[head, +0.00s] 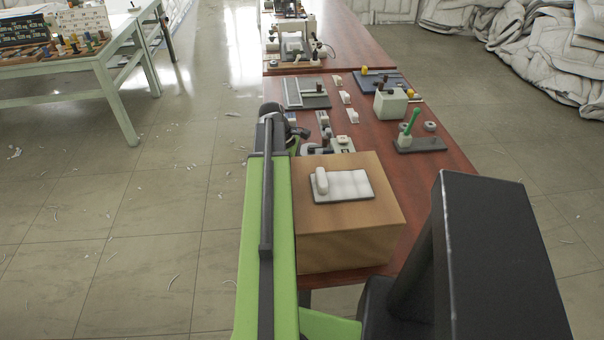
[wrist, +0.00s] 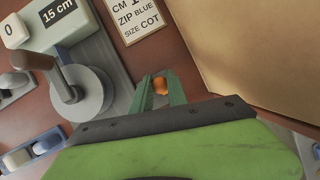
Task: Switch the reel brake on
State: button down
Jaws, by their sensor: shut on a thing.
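In the wrist view, my gripper (wrist: 160,92) has its two green fingers closed around a small orange knob (wrist: 160,86). The fingers hide the knob's sides and whatever it is mounted on. Left of it is a round grey reel (wrist: 92,98) with a dark crank handle (wrist: 62,82), on a grey plate marked "0" and "15 cm". I cannot tell for certain whether the orange knob is the reel brake. In the head view, my green arm reaches over the left side of the table, and my fingertips cannot be made out.
A brown box (head: 345,235) with a white switch plate (head: 347,186) on top stands at the table's near end, close to my arm. Other fixtures, including a green lever (head: 410,122), stand farther along the red-brown table (head: 455,165). A printed card (wrist: 137,20) lies beyond my fingers.

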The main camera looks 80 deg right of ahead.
jog(key=shift+s+d+r+t+p, duration=0.1)
jog(key=shift+s+t+p, duration=0.3)
jog(key=shift+t, duration=0.1)
jog(key=shift+s+d+f+t+y, duration=0.25)
jog(key=shift+t+y, duration=0.25)
jog(key=shift+t, duration=0.5)
jog(key=shift+a, duration=0.1)
jog(key=c, duration=1.3)
grip_release()
jog(key=shift+f, duration=0.1)
notch_tip(320, 180, up, 17)
jog(key=w+d+p, duration=0.1)
jog(key=w+p, duration=0.1)
jog(key=p, duration=1.5)
jog(key=shift+w+d, duration=0.3)
jog(key=shift+d, duration=0.05)
